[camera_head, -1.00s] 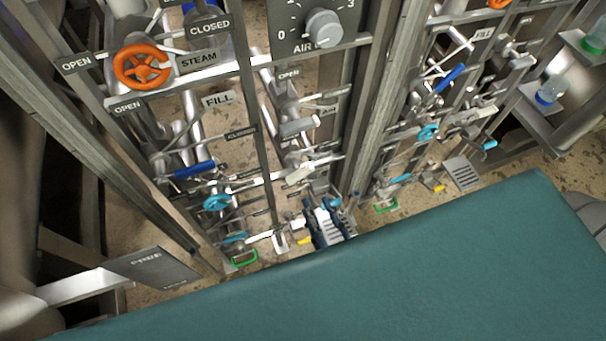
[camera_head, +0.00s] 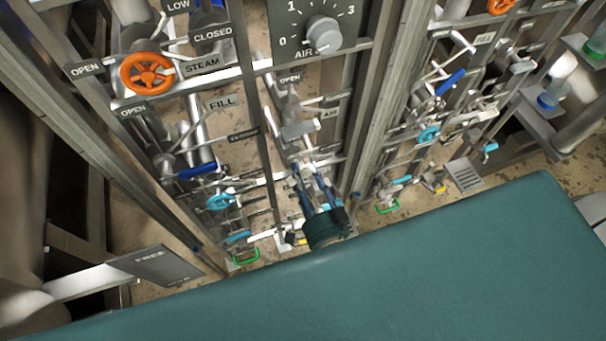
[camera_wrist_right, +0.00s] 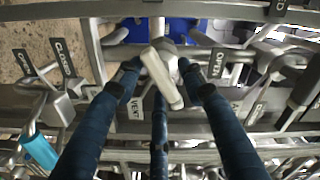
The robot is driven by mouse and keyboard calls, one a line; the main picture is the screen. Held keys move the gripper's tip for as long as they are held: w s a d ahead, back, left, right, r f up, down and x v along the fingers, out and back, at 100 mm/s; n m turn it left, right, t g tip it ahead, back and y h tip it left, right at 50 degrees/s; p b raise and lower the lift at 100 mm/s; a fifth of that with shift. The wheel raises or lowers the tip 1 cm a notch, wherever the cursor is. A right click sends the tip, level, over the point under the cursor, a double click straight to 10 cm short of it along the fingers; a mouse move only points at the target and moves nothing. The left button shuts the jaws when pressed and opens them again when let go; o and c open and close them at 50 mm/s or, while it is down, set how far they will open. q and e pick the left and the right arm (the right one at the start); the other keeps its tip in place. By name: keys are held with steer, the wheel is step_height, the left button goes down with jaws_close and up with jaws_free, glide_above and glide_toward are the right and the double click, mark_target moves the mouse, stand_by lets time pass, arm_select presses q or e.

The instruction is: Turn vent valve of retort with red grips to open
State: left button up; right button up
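In the right wrist view a pale lever handle (camera_wrist_right: 162,78) lies slanted between my fingers, beside a VENT label (camera_wrist_right: 136,108). My right gripper (camera_wrist_right: 160,72) has its dark blue fingers spread on both sides of the handle, with a third finger below it. I cannot tell whether any finger touches the handle. In the head view my right gripper (camera_head: 308,172) reaches up into the pipe rack at the lower middle and hides the handle there. My left gripper is not in view. No red grips show in either view.
An orange handwheel (camera_head: 147,72) is at the upper left and an air dial (camera_head: 323,31) at the top. A blue lever (camera_head: 198,171) and pale blue handwheel (camera_head: 219,202) sit left of my gripper. Pipes and frame posts crowd it closely.

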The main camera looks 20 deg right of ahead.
steer(key=c, duration=0.8)
jaws_close()
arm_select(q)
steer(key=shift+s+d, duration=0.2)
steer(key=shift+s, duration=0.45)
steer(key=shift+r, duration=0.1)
arm_select(e)
steer(key=n+p, duration=0.1)
steer(key=n, duration=0.1)
steer(key=shift+r+n+p, duration=0.15)
steer(key=shift+n+p, duration=0.15)
steer(key=n+p, duration=0.1)
steer(key=n, duration=0.2)
steer(key=shift+d+n, duration=0.1)
steer(key=shift+n, duration=0.2)
arm_select(q)
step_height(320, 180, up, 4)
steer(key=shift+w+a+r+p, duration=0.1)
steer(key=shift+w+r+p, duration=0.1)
steer(key=shift+p, duration=0.85)
arm_select(e)
steer(key=n, duration=0.5)
steer(key=shift+r+n, duration=0.1)
steer(key=shift+n, duration=0.2)
